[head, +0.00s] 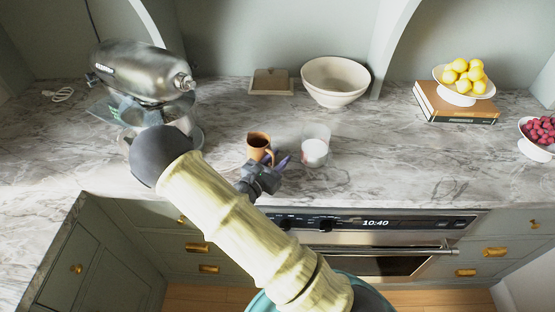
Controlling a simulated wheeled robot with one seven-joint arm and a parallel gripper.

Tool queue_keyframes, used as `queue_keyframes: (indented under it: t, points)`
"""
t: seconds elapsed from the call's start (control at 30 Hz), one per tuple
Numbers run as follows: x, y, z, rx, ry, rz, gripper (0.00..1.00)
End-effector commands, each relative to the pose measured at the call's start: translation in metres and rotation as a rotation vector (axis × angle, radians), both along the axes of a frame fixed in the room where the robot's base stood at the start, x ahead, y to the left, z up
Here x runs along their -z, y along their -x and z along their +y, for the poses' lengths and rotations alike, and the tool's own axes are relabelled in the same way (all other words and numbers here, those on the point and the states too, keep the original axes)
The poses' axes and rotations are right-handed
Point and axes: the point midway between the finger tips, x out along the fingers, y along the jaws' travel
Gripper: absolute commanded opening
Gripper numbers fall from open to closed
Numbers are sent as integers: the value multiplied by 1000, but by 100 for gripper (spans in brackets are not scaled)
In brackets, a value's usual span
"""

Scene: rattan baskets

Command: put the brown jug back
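The brown jug (257,142) is upright, at the front part of the marble counter above the oven. Its open top shows, and its handle side faces my gripper. My gripper (273,161) is right at the jug's lower right side, between me and the jug. A dark purplish finger shows to the right of the handle. The view is too small to tell whether the fingers touch or close on the jug. The lower part of the jug is partly hidden by the gripper.
A clear glass with white contents (315,152) stands close to the right of the jug. A stand mixer (140,72) is at the left. A white bowl (335,82) and a small board (271,82) are behind.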

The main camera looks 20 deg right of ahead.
Motion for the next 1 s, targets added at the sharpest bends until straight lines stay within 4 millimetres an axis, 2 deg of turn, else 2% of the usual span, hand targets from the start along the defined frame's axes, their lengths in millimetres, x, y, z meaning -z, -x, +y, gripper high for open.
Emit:
queue_keyframes:
  t: [0.17,0.7,1.0]
  points:
    - [-1,8,11,-3,-1,1,31]
    - [-2,68,87,-3,-1,-1,31]
    - [-3,75,94,0,0,0,31]
